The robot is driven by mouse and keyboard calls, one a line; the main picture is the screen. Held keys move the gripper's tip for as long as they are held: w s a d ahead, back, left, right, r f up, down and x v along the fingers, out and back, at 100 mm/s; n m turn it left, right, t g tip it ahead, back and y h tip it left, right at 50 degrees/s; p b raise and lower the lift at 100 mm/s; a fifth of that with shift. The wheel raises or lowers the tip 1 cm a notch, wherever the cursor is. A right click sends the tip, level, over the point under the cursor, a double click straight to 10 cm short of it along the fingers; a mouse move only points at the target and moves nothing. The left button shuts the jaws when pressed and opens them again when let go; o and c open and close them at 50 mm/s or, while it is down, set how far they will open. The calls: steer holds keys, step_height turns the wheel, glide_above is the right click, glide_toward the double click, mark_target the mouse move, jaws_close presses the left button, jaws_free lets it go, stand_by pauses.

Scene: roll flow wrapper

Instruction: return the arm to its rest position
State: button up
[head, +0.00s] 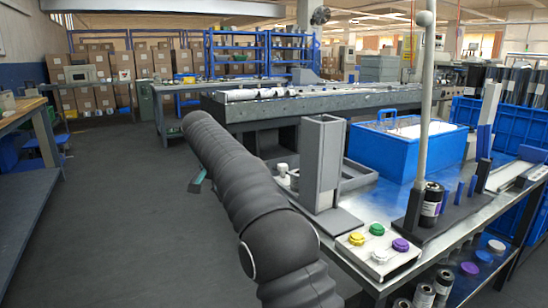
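My dark grey arm (235,185) rises from the bottom of the head view and reaches up and to the left, over the floor beside the steel table. Its upper end is near the middle-left of the picture. A small teal piece (196,182) shows at its left side; I cannot tell what it belongs to. The fingers of my gripper do not show, so I cannot see whether they hold anything.
The steel table (405,200) at right bears a grey upright holder (320,165), a blue crate (388,158), a pole (422,110), a dark roll (432,205) and a white block with coloured knobs (378,252). A long machine (280,110) stands behind. Floor (110,210) at left is clear.

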steer(key=s+d+f+n+t+y, duration=0.1)
steer(key=s+d, duration=0.8)
steer(key=s, duration=0.4)
steer(key=s+d+f+n+t+y, duration=0.1)
steer(key=s+d+f+n, duration=0.1)
steer(key=s+d, duration=0.8)
steer(key=s+d+f+n+y, duration=0.1)
steer(key=s+d+f+n, duration=0.1)
steer(key=s+d, duration=0.7)
steer(key=shift+s+d+f+t, duration=0.2)
steer(key=shift+s+t, duration=0.2)
steer(key=shift+s, duration=4)
